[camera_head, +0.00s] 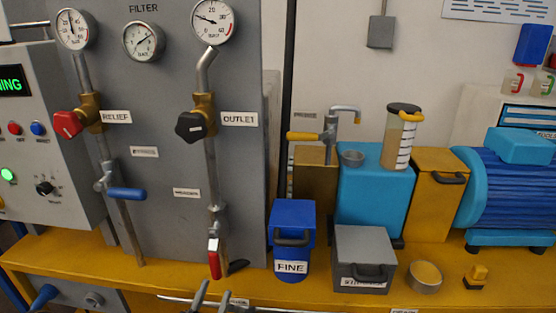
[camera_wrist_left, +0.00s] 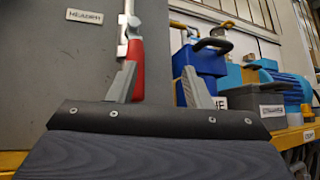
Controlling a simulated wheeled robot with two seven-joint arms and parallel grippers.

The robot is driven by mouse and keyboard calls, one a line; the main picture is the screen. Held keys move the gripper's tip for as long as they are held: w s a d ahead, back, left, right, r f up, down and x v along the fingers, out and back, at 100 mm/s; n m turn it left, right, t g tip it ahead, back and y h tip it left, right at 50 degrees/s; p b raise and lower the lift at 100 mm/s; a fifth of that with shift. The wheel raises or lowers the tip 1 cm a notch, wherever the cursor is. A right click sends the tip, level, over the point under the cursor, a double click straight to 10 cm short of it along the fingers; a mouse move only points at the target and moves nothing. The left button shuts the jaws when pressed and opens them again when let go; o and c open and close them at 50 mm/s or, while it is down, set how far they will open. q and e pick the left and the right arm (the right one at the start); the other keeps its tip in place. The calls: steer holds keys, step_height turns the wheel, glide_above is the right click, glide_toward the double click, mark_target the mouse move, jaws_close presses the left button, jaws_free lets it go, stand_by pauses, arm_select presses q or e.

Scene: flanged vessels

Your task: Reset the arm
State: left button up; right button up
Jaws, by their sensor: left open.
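My left gripper (camera_head: 213,291) shows at the bottom of the head view, just below the red valve lever (camera_head: 214,258) at the foot of the outlet pipe. In the left wrist view the two grey fingers of this gripper (camera_wrist_left: 158,82) stand apart with nothing held between them. The red lever (camera_wrist_left: 137,66) shows beyond the left-hand finger, which partly overlaps it; I cannot tell whether they touch. My right gripper is in neither view.
The grey filter panel (camera_head: 165,130) rises behind, with gauges and valves. A blue FINE container (camera_head: 292,232), a grey lidded box (camera_head: 364,255) and a small round cup (camera_head: 425,276) stand on the yellow bench (camera_head: 320,290). A blue motor (camera_head: 510,190) is at right.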

arm_select(q)
steer(key=s+d+r+m+g+h, duration=0.4)
steer(key=s+m+g+h, duration=0.1)
steer(key=m+g, duration=0.7)
steer(key=s+d+r+m+g+h, duration=0.3)
steer(key=s+d+m+g+h, duration=0.25)
steer(key=m+g, duration=0.6)
steer(key=s+m+g+y, duration=0.3)
steer(key=s+g+y, duration=0.2)
steer(key=s+y, duration=0.25)
steer(key=s+a+m+t+y, duration=0.1)
steer(key=s+a+t+y, duration=0.2)
steer(key=a+t+y, duration=0.9)
step_height(320, 180, up, 18)
steer(key=g+p, duration=0.2)
steer(key=p, duration=1.5)
steer(key=shift+a+h+p, duration=0.25)
steer(key=shift+h+p, duration=0.05)
steer(key=shift+h, duration=0.1)
